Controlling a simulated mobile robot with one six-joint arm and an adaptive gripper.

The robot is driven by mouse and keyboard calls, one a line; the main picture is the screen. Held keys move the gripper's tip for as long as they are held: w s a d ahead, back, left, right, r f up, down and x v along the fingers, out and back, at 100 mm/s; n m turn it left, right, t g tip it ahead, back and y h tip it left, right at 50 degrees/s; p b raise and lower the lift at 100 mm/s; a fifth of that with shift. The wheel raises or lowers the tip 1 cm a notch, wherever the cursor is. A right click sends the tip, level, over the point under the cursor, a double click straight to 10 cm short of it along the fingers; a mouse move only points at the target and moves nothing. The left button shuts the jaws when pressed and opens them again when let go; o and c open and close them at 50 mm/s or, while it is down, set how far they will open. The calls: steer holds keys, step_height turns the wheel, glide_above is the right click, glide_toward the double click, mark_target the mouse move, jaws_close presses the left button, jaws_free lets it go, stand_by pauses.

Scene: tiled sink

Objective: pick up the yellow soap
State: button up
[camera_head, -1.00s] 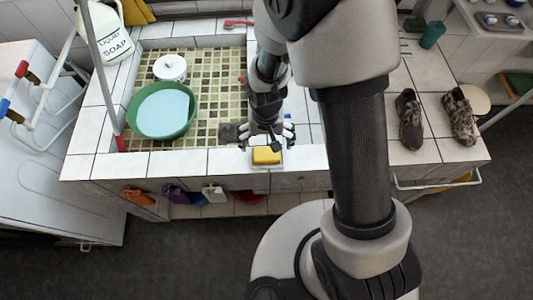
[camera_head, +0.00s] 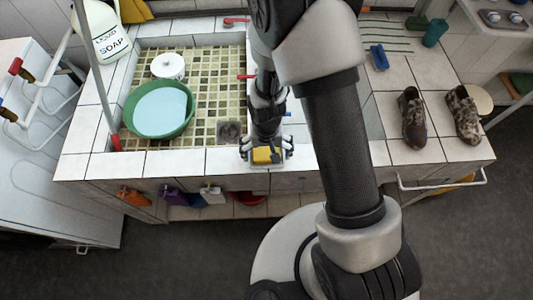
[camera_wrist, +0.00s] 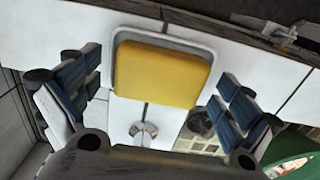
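The yellow soap (camera_head: 263,155) is a rounded block on a pale dish (camera_wrist: 120,72) at the sink's front ledge. In the wrist view the soap (camera_wrist: 160,74) lies in the dish, between my fingers and slightly beyond their tips. My gripper (camera_head: 266,153) is open above the soap, pointing down, with one finger on each side. In the wrist view the blue-padded fingers of my gripper (camera_wrist: 155,85) stand wide apart, with a gap to the soap on both sides. The gripper partly hides the soap in the head view.
A green basin (camera_head: 160,110) and a white lidded pot (camera_head: 168,66) stand in the tiled sink to the left. Brown shoes (camera_head: 413,117) and a blue brush (camera_head: 379,57) lie on the right counter.

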steer(key=c, duration=1.2)
